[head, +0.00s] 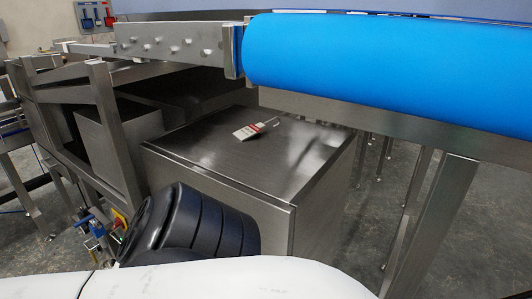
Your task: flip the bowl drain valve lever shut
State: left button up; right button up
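I cannot make out a bowl or a drain valve lever for certain. Some small blue-handled fittings (88,222) show low at the left, beside the steel frame. They are too small to tell whether one is the drain valve lever, or how it is turned. Neither of my grippers is in view. A black ribbed part and a white part of my own body fill the bottom of the head view and hide what lies behind them.
A steel cabinet (215,165) stands in the middle with a red and white tag (250,131) on top. A blue conveyor belt (390,65) crosses above right. A yellow and red switch (119,216) is low at left. Bare floor (375,215) shows at right between steel legs.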

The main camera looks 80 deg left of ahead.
aim_at(91, 252)
jog(key=u, duration=4.05)
jog(key=i, duration=0.5)
jog(key=k, duration=0.65)
jog(key=u, duration=0.55)
jog(key=i, duration=0.45)
jog(key=u, duration=0.65)
jog(key=i, duration=0.8)
jog(key=z, duration=1.05)
jog(key=i, duration=0.95)
jog(key=z, duration=0.3)
